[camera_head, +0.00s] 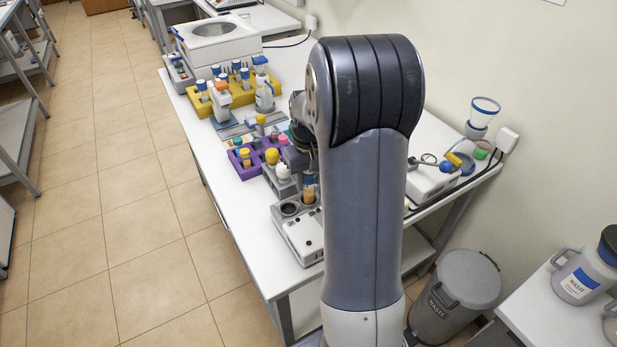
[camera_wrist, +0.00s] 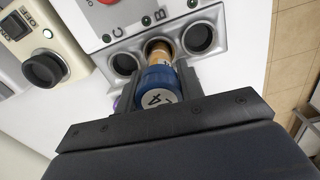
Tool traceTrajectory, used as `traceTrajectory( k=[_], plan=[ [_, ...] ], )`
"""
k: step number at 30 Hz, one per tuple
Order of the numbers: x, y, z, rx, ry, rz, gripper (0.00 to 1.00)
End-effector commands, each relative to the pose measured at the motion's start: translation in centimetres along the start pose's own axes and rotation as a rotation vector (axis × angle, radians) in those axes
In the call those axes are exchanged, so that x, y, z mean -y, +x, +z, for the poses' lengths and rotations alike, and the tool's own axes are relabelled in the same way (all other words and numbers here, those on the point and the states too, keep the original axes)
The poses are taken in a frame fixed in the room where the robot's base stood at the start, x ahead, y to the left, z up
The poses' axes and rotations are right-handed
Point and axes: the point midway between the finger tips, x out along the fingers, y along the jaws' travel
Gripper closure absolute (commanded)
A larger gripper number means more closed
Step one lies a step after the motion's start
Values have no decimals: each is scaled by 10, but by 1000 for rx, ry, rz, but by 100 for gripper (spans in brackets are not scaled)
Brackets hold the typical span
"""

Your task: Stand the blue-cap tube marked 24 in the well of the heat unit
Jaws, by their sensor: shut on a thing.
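The blue-cap tube (camera_wrist: 160,80) is between the fingers of my gripper (camera_wrist: 158,88), which is shut on it. Its cap top carries a dark mark on white, only partly readable. The amber body of the tube points at the middle well of the heat unit (camera_wrist: 100,50), a grey block with three round wells. I cannot tell whether its lower end is inside the well or just above it. In the head view the tube (camera_head: 309,193) stands upright over the heat unit (camera_head: 306,238), and my arm hides part of both.
A purple rack (camera_head: 246,171) with capped tubes and a yellow rack (camera_head: 203,104) with blue-cap tubes stand farther along the bench. A white device with a round opening (camera_head: 215,42) is at the far end. A grey waste bin (camera_head: 455,290) stands on the floor to the right.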

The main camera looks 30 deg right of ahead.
Motion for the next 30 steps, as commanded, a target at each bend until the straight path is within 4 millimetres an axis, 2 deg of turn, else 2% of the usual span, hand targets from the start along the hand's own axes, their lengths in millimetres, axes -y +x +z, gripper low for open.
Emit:
traceTrajectory(
  k=[7, 8, 17, 25, 30],
  plan=[
    [0, 0, 0, 0, 0, 0, 87],
    [0, 0, 0, 0, 0, 0, 63],
    [0, 0, 0, 0, 0, 0, 39],
    [0, -2, 0, -1, 0, 0, 38],
    [0, -22, -1, -6, 0, 2, 38]
  ],
)
